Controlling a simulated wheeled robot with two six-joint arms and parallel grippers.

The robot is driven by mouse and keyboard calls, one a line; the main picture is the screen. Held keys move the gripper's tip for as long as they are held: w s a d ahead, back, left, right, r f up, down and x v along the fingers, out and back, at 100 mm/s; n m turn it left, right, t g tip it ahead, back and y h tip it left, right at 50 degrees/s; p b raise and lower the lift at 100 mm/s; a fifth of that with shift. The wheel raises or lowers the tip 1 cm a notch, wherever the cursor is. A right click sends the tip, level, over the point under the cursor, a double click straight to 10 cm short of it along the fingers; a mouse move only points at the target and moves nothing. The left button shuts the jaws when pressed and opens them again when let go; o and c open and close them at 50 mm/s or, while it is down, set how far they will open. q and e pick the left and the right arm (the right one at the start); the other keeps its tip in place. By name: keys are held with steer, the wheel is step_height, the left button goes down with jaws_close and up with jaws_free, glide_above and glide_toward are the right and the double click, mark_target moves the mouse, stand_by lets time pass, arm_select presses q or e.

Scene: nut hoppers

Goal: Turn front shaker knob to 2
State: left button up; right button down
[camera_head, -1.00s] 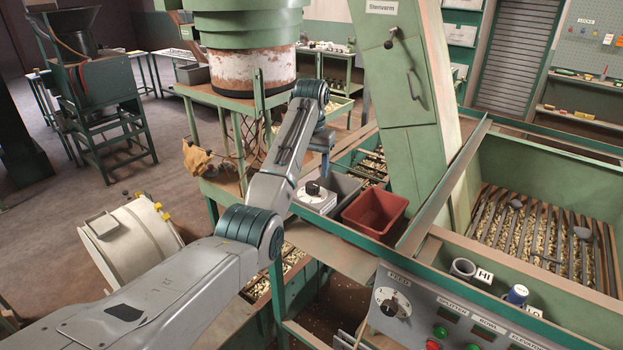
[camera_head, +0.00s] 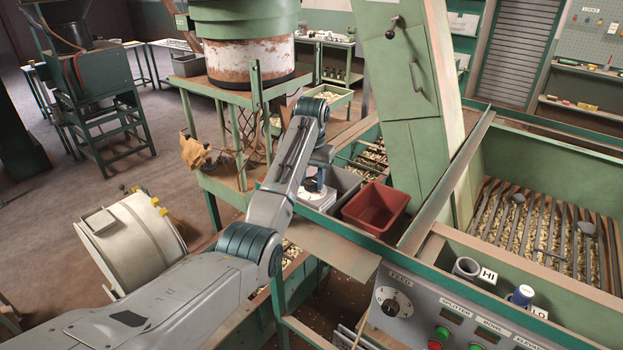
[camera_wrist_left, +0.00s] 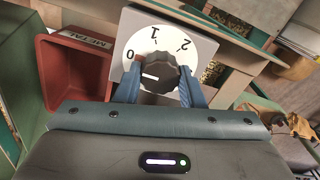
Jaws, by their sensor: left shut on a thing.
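A black ribbed knob (camera_wrist_left: 158,72) sits on a white round dial (camera_wrist_left: 205,50) marked 0, 1 and 2, on a pale square plate (camera_wrist_left: 130,20). In the head view the left gripper (camera_head: 317,180) comes down over the same white dial box (camera_head: 315,197), hiding part of the knob. My right gripper is not in view.
A control panel (camera_head: 420,325) with a feed knob (camera_head: 393,303) and buttons is at the front. The green sloped chute (camera_head: 410,110) rises behind the red bin.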

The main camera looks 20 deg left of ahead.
arm_select(q)
steer(key=shift+m, duration=1.2)
steer(key=m, duration=0.4)
steer(key=shift+r+m, duration=0.1)
steer(key=shift+m, duration=0.2)
steer(key=m, duration=0.7)
steer(key=shift+r, duration=0.1)
steer(key=m, duration=0.4)
steer(key=shift+r+m, duration=0.1)
steer(key=shift+m, duration=0.3)
steer(key=m, duration=0.4)
steer(key=shift+r+m, duration=0.1)
steer(key=shift+m, duration=0.3)
